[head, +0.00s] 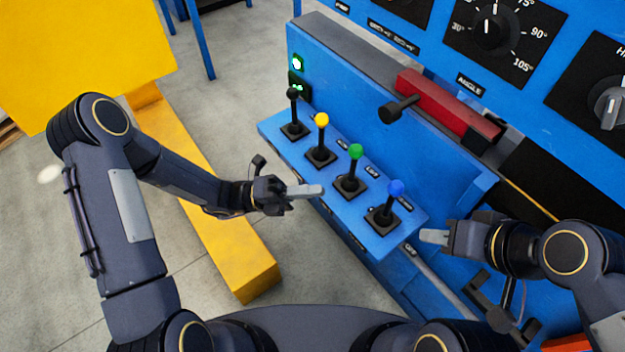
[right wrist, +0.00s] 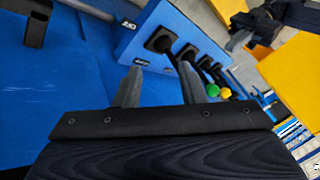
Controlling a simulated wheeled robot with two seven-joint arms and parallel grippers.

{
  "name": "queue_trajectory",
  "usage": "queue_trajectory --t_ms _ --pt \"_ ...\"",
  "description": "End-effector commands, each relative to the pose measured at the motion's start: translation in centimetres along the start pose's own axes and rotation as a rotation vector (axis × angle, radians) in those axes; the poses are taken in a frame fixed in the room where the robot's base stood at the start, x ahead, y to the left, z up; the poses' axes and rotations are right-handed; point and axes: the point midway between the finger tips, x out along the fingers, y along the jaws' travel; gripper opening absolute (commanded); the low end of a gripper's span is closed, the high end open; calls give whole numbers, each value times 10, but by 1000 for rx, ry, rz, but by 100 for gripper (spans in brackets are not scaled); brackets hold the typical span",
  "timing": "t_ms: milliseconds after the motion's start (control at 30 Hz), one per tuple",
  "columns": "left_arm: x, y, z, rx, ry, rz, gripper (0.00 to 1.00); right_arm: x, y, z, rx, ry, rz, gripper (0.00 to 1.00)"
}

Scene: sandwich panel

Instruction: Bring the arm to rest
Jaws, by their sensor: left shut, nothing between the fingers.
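My left gripper (head: 308,190) is shut and empty. It hangs just in front of the blue lever ledge (head: 270,126), near the green-knobbed lever (head: 355,152). My right gripper (head: 433,236) is at the right end of the ledge, near the blue-knobbed lever (head: 395,188). In the right wrist view its two fingers (right wrist: 160,88) stand apart with nothing held between them. The yellow-knobbed lever (head: 322,120) and the black-knobbed lever (head: 293,94) stand further left on the ledge.
Behind the ledge is a blue panel with a red bar (head: 440,100), a black handle (head: 398,108) and an angle dial (head: 492,28). Green lights (head: 297,63) glow at its left. A yellow beam (head: 225,240) lies on the floor below my left arm.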

Motion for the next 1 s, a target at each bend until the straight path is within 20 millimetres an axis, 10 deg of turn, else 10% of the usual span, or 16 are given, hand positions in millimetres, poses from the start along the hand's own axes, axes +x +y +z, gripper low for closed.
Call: queue_trajectory --t_ms 367,1000 --pt "0 -12 -3 90 48 33 0 0 0 0 0 0 0 36" --pt "-82 -132 -98 1753 1217 435 0 0 0 0 0 0 0 36"
